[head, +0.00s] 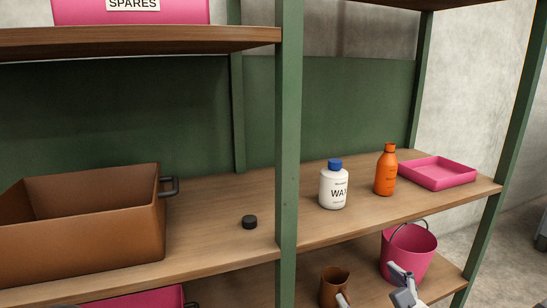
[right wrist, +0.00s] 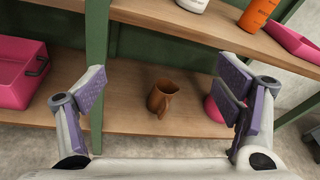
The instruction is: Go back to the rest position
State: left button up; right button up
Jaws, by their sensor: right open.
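My right gripper (head: 372,287) shows at the bottom edge of the head view, in front of the lower shelf. In the right wrist view its two padded fingers (right wrist: 163,90) are wide apart with nothing between the pads; a brown jug (right wrist: 161,98) stands beyond them on the shelf. My left gripper is not in view. No spool can be made out for certain. A small black round piece (head: 249,222) lies on the middle shelf, right of the brown bin (head: 80,235).
A green upright (head: 288,150) divides the shelving. The middle shelf (head: 220,205) holds a white bottle (head: 333,188), an orange bottle (head: 385,172) and a pink tray (head: 438,172). Below, a pink bucket (head: 408,250) stands right of the jug. A pink bin (right wrist: 20,75) is at left.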

jog(key=s+a+f+n+g+p, duration=0.35)
jog(key=s+f+n+g, duration=0.45)
jog(key=s+f+n, duration=0.45)
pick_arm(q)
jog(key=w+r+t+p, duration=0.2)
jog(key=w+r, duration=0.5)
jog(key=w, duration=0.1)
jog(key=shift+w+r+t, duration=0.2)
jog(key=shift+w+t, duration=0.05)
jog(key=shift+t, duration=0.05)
pick_arm(e)
jog(key=s+d+f+n+g+h, duration=0.1)
jog(key=s+n, duration=0.4)
jog(key=s, duration=0.5)
jog(key=s+d+f+n+g+h, duration=0.1)
jog(key=s+d+n+g, duration=0.3)
jog(key=s, duration=0.6)
jog(key=s+d+f+n+g+h, duration=0.1)
jog(key=s+n+g, duration=0.3)
jog(key=s+n, duration=0.4)
jog(key=shift+s+d+g, duration=0.4)
jog(key=shift+s+d, duration=0.4)
jog(key=shift+s, duration=0.3)
